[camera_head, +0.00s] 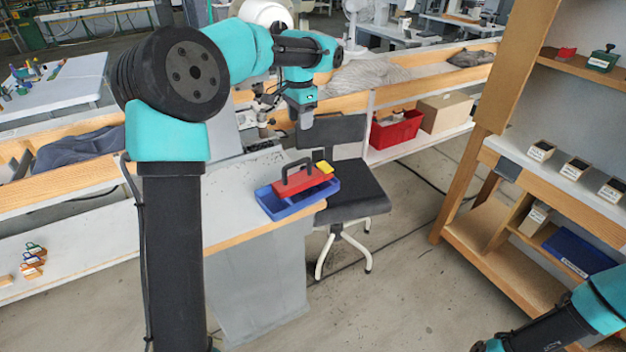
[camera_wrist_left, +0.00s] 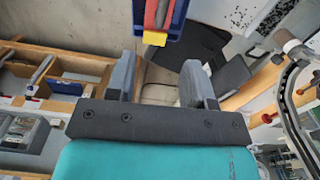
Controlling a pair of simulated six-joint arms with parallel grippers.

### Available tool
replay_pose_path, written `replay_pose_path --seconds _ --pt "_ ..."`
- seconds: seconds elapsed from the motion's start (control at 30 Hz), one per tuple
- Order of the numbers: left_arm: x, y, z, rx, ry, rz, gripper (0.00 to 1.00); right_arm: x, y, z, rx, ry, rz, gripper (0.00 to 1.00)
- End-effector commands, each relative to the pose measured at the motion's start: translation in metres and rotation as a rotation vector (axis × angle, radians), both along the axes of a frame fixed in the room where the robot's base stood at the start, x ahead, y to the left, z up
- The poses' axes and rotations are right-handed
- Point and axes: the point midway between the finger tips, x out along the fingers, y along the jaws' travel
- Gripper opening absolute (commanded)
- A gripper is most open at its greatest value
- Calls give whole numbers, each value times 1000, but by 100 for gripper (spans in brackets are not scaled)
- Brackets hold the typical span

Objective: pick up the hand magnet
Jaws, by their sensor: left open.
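The hand magnet is a red bar with a dark arched handle and a yellow end (camera_head: 303,181). It rests in a shallow blue tray (camera_head: 283,212) on the corner of the grey bench. My left gripper (camera_head: 300,118) is above and behind the tray, apart from the magnet. In the left wrist view its two grey fingers (camera_wrist_left: 162,80) are spread with nothing between them. There the magnet's yellow end (camera_wrist_left: 154,38) and part of the blue tray (camera_wrist_left: 178,18) show at the top edge, beyond the fingers. My right gripper is not in view; only part of its arm shows.
A black swivel chair (camera_head: 352,202) stands right beside the tray's bench corner. A low shelf behind holds a red bin (camera_head: 396,131) and a cardboard box (camera_head: 446,112). A wooden rack with small labelled boxes (camera_head: 575,168) stands at right. The floor between is open.

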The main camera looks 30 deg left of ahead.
Motion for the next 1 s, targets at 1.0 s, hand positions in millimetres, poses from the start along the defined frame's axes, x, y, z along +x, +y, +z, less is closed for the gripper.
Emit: replay_pose_path --seconds 1.0 --pt "0 -1 -109 0 4 -2 48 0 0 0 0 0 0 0"
